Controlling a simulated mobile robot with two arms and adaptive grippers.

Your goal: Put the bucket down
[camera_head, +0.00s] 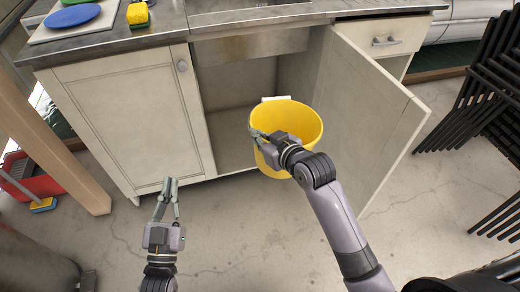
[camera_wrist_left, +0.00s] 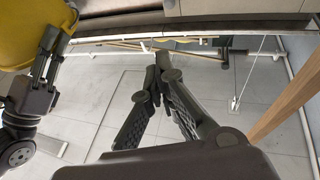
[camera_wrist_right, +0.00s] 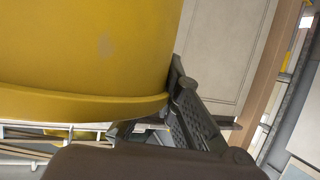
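The yellow bucket (camera_head: 296,118) is in front of the open sink cabinet, roughly upright with its mouth up. My right gripper (camera_head: 262,138) is shut on the near left part of its rim. In the right wrist view the bucket (camera_wrist_right: 90,50) fills the upper left, with its rim by the fingers; the other finger is mostly hidden. I cannot tell whether the bucket's base touches anything. My left gripper (camera_head: 169,184) is empty, over the floor left of the bucket. In the left wrist view its fingertips (camera_wrist_left: 158,78) meet.
The cabinet (camera_head: 130,110) has its right door (camera_head: 365,105) swung out beside the bucket. Stacked black chairs (camera_head: 490,90) stand at right. A wooden post (camera_head: 45,140) and a red container (camera_head: 35,175) are at left. The concrete floor (camera_head: 235,235) in front is clear.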

